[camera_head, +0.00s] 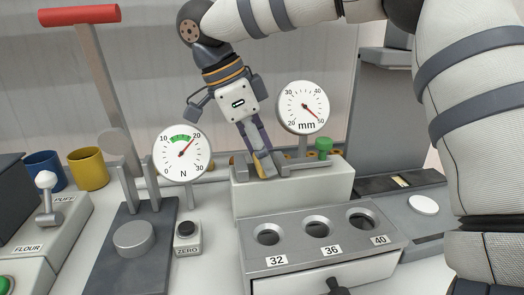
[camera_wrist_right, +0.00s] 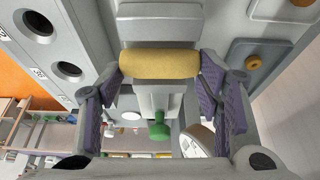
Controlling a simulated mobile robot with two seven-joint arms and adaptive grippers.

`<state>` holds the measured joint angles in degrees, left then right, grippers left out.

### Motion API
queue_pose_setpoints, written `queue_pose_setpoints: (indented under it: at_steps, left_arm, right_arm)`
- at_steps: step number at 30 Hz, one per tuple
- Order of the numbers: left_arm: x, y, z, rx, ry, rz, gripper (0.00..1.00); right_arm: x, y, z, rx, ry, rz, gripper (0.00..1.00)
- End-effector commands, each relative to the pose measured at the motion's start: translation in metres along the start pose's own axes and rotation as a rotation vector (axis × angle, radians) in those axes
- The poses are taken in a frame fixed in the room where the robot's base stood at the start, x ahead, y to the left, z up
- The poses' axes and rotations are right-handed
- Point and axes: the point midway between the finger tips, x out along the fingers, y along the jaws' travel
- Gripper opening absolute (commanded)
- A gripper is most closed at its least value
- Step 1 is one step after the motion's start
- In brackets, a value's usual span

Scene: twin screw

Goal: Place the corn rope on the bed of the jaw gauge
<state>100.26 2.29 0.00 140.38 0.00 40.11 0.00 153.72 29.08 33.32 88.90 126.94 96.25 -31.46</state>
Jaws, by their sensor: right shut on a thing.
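The corn rope is a short yellow cylinder; in the right wrist view the corn rope (camera_wrist_right: 160,64) lies crosswise between my fingertips. My right gripper (camera_head: 259,163) comes down from above at the jaw gauge (camera_head: 290,188), a pale block with a grey bed on top. The right gripper is shut on the rope at its two ends. The fingers largely hide the rope in the head view. I cannot tell whether the rope touches the bed. The gauge's mm dial (camera_head: 303,107) reads near 50, and a green knob (camera_head: 323,147) stands at its right. My left gripper is not in view.
A grey hole block (camera_head: 317,254) marked 32, 36 and 40 stands in front of the gauge. A force dial (camera_head: 181,153) and a red-handled press (camera_head: 88,50) stand to the left. Blue and yellow cups (camera_head: 88,170) are behind. A white disc (camera_head: 423,204) lies at right.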

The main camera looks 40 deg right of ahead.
Motion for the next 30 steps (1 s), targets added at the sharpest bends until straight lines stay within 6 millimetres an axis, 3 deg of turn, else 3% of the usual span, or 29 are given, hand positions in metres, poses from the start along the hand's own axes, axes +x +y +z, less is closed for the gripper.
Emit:
queue_pose_setpoints:
  at_steps: [2, 3, 6, 17, 20, 30]
  left_arm:
    - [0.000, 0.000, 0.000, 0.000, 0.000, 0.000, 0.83]
    - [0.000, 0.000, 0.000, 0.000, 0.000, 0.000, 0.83]
    - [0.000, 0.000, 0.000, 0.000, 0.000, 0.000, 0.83]
    - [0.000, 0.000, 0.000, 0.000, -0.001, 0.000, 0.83]
    - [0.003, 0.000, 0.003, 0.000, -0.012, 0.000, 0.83]
    - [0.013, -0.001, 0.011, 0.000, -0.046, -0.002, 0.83]
  right_arm:
    - [0.002, 0.000, 0.001, -0.001, 0.001, 0.001, 0.48]
    - [0.003, 0.000, 0.001, -0.001, 0.001, 0.001, 0.62]
    - [0.003, 0.000, 0.001, -0.001, 0.000, 0.000, 0.79]
    - [-0.002, 0.000, 0.000, 0.001, 0.000, -0.001, 0.79]
    - [-0.019, -0.002, 0.001, 0.002, 0.001, -0.002, 0.79]
    - [-0.103, -0.001, 0.001, 0.002, 0.003, 0.001, 0.79]
